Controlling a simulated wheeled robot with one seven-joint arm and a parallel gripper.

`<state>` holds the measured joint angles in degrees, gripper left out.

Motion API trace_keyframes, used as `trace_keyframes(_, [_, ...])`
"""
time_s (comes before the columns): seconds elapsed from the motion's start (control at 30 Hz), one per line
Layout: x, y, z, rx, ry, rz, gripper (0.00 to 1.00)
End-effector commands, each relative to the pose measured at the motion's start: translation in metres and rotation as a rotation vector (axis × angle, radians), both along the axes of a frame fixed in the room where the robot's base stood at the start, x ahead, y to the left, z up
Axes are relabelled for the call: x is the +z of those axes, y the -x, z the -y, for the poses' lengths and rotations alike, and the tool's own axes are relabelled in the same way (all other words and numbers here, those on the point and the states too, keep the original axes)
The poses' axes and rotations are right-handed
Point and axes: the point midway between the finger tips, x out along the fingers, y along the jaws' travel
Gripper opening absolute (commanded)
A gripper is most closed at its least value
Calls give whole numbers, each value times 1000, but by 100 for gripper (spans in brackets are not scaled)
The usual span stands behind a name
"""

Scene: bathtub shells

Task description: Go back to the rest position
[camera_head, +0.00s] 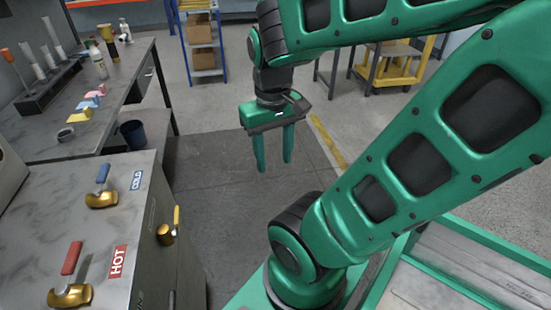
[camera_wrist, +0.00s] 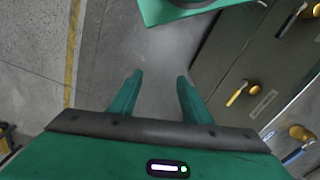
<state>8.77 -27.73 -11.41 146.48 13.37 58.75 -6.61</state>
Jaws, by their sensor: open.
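My gripper (camera_head: 274,150) is green with two fingers pointing down. It hangs in the air over the grey floor, to the right of the workbench and the grey cabinet. The fingers are apart with nothing between them. The wrist view also shows my gripper (camera_wrist: 157,82) open and empty, with bare floor beyond the fingertips.
A grey cabinet (camera_head: 125,225) at the lower left carries gold-based levers by HOT (camera_head: 117,262) and COLD (camera_head: 137,180) labels. A gold side handle (camera_head: 166,235) sticks out from it. A workbench (camera_head: 110,108), blue bin (camera_head: 132,134), blue shelf (camera_head: 206,75) and yellow cart (camera_head: 392,75) stand farther back.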

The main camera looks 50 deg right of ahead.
Motion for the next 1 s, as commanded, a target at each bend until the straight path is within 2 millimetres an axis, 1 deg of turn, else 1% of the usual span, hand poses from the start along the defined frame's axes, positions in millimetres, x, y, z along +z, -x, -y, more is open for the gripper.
trace_keyframes(0.03, [0, 7, 2, -55, -17, 1, 44])
trace_keyframes(0.1, [0, 14, -1, -106, -33, -2, 44])
trace_keyframes(0.2, [0, 18, -2, -138, -45, -3, 44])
trace_keyframes(1.0, [0, 18, -2, -140, -44, -4, 44])
